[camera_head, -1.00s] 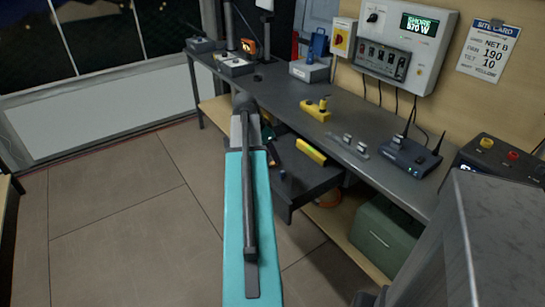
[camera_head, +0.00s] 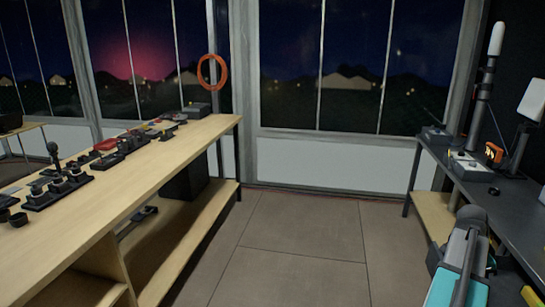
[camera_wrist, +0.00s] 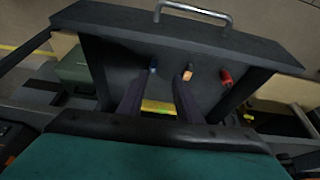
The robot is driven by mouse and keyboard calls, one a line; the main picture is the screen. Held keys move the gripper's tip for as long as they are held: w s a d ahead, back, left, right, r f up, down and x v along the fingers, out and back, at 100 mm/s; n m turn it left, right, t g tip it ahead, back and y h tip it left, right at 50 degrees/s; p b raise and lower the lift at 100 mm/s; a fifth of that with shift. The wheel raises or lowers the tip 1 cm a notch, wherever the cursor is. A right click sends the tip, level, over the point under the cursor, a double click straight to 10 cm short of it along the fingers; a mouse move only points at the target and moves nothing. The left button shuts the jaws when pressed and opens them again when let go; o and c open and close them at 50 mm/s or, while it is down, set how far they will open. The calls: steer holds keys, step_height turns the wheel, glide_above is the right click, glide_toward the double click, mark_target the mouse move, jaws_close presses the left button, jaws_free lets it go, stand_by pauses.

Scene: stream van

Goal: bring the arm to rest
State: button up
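My arm (camera_head: 461,272), teal and grey, shows at the lower right of the head view, beside the dark bench. My gripper (camera_wrist: 158,100) shows in the wrist view with its two dark fingers apart, so it is open. No object is clearly held between them. A yellow piece (camera_wrist: 160,106) shows in the gap between the fingers; I cannot tell how far off it is. Around and ahead of the fingers is an open dark drawer (camera_wrist: 235,45) with a silver handle (camera_wrist: 194,11). Small blue (camera_wrist: 153,64), orange (camera_wrist: 187,73) and red (camera_wrist: 226,77) items lie in it.
The dark bench (camera_head: 450,160) runs along the right with devices on it. A wooden bench (camera_head: 130,178) with several small devices stands at the left. The tiled floor (camera_head: 295,240) between them is clear up to the windows. An orange ring (camera_head: 212,72) hangs at the window post.

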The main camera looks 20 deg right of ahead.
steer(key=w+a+f+n, duration=0.2)
steer(key=w+a+f, duration=0.4)
steer(key=w, duration=0.2)
steer(key=w+a+f+n+g+y, duration=0.1)
steer(key=w+a+f+n, duration=0.3)
steer(key=a+f, duration=0.75)
steer(key=w+a+f+n+y, duration=0.1)
steer(key=w+a+f+n, duration=0.1)
steer(key=w+a+f, duration=0.9)
steer(key=s+a+f+n+g, duration=0.1)
steer(key=s+a+f+n, duration=0.2)
steer(key=s+a+f, duration=0.5)
steer(key=s+a+f+n, duration=0.1)
steer(key=s+a+n, duration=0.2)
steer(key=a, duration=1)
steer(key=s+a+f+n+y, duration=0.1)
steer(key=s+a+f+n, duration=0.3)
steer(key=s+a+n, duration=0.1)
steer(key=s+a+f+n+g, duration=0.1)
steer(key=s+a+f+n, duration=0.3)
steer(key=s+a, duration=0.3)
steer(key=shift+s+a+n+y, duration=0.3)
steer(key=shift+s+n+y, duration=0.1)
steer(key=shift+n, duration=0.2)
steer(key=shift+d+f, duration=0.1)
steer(key=shift+d, duration=0.05)
